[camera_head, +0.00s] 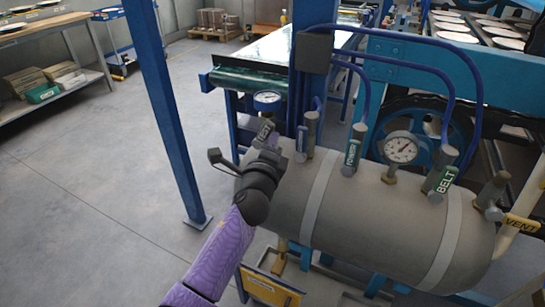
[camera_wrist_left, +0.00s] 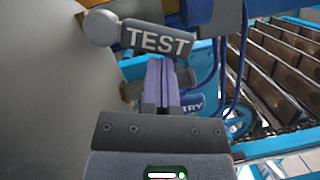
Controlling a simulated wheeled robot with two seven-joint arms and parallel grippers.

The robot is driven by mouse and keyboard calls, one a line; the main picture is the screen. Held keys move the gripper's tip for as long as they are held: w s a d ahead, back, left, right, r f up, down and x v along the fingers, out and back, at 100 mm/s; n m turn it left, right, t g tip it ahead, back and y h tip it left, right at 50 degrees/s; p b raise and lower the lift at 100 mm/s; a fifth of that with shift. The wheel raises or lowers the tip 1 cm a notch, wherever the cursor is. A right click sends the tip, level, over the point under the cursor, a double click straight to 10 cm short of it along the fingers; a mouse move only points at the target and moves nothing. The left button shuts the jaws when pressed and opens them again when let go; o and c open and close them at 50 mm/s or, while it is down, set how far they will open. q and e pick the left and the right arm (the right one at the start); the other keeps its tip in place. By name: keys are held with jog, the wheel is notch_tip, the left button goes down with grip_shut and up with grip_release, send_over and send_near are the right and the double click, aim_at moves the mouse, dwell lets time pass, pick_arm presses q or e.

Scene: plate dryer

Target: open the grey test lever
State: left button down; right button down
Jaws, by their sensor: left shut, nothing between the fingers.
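The grey test lever (camera_head: 264,132) sticks up at the left end of the grey tank, near the small gauge. In the left wrist view the grey test lever (camera_wrist_left: 155,38), labelled TEST, lies across the top, with a round knob at its left. My left gripper (camera_wrist_left: 159,75) is shut and empty, its pale purple fingers together just below the lever's label. I cannot tell whether the fingertips touch it. In the head view my left gripper (camera_head: 268,160) is at the tank's left end, beside the lever's base. My right gripper is not in view.
The tank (camera_head: 385,215) carries a green-labelled lever (camera_head: 353,152), a large gauge (camera_head: 400,148), a BELT lever (camera_head: 441,178) and a VENT lever (camera_head: 492,193). Blue pipes (camera_head: 440,75) arch above it. A blue post (camera_head: 168,105) stands left of my arm. The floor (camera_head: 80,205) at left is clear.

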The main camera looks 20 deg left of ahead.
pick_arm(q)
jog(key=n+p, duration=0.1)
jog(key=a+r+n+p, duration=0.1)
jog(key=shift+r+n+g, duration=0.25)
jog(key=shift+n+g, duration=0.05)
jog(key=shift+n+p, duration=0.3)
jog(key=shift+a+r+n+p, duration=0.1)
jog(key=shift+a+n+p, duration=0.2)
jog(key=shift+n+p, duration=0.2)
jog(key=shift+a, duration=0.1)
jog(key=shift+n+g, duration=0.3)
jog(key=shift+n, duration=0.1)
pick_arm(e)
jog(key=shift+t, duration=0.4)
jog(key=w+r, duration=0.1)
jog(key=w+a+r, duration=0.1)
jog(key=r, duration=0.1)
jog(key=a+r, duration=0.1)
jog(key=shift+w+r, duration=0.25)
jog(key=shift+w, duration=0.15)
pick_arm(q)
jog(key=shift+a, duration=0.1)
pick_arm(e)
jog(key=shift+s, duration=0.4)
pick_arm(q)
jog(key=shift+p, duration=0.3)
